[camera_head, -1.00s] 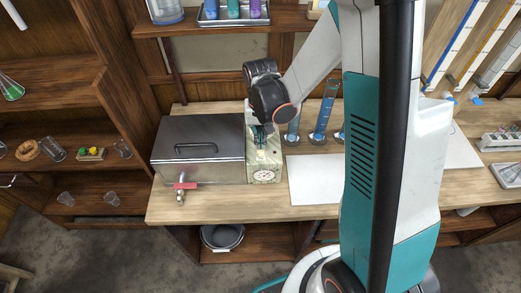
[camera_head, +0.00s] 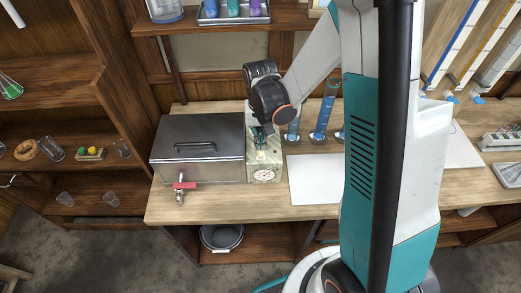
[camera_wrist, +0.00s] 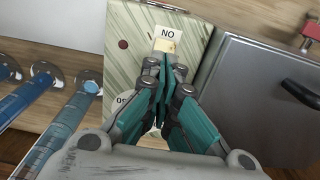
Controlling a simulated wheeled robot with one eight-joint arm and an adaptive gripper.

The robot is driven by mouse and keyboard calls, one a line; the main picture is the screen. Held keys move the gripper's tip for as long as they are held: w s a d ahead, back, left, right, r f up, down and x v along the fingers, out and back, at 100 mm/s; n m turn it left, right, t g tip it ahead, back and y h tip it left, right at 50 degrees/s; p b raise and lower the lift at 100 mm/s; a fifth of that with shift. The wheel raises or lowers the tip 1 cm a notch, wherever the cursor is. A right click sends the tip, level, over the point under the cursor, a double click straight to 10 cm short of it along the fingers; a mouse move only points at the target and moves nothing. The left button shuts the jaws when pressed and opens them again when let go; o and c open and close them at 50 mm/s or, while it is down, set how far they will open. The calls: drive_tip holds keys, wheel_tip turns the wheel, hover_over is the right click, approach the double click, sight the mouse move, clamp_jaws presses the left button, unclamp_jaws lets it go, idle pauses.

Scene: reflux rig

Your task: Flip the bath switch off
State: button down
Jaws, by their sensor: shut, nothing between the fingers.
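The bath (camera_head: 190,165) is a steel box with a handled lid, on the left of the bench in the head view. Its pale, streaked control box (camera_head: 276,160) stands against its right side, with a round dial (camera_head: 264,175) on the front. In the wrist view the control box (camera_wrist: 130,65) shows a label (camera_wrist: 168,32) reading ON upside down, with a cream plate (camera_wrist: 165,45) beside it. My gripper (camera_wrist: 166,66) is shut and empty, its tips over the box close to that plate. The fingers hide the switch lever and part of the dial; contact cannot be told.
Blue-filled cylinders (camera_head: 321,125) stand right of the control box. A white sheet (camera_head: 312,180) lies on the bench in front of them. A red-handled tap (camera_head: 184,186) sticks out from the bath's front. A shelf with bottles (camera_head: 232,12) is above.

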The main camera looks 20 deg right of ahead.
drive_tip(key=shift+f+b, duration=0.5)
drive_tip(key=shift+f, duration=0.1)
drive_tip(key=shift+r, duration=0.1)
idle(0.3)
drive_tip(key=shift+r+p, duration=2.15)
drive_tip(key=shift+r, duration=1.3)
drive_tip(key=shift+s+r+b, duration=0.1)
drive_tip(key=shift+r+b, duration=0.1)
drive_tip(key=shift+b, duration=0.15)
drive_tip(key=s+r+n+t+b, duration=0.1)
drive_tip(key=s+r+t+b, duration=0.1)
drive_tip(key=s+b, duration=0.5)
drive_tip(key=s+r+n+t+b, duration=0.1)
drive_tip(key=s+n+t+b, duration=0.1)
drive_tip(key=s+t+b, duration=0.3)
drive_tip(key=s+b, duration=0.2)
drive_tip(key=shift+s+r+n, duration=0.3)
drive_tip(key=shift+s+r, duration=0.05)
drive_tip(key=shift+s, duration=0.05)
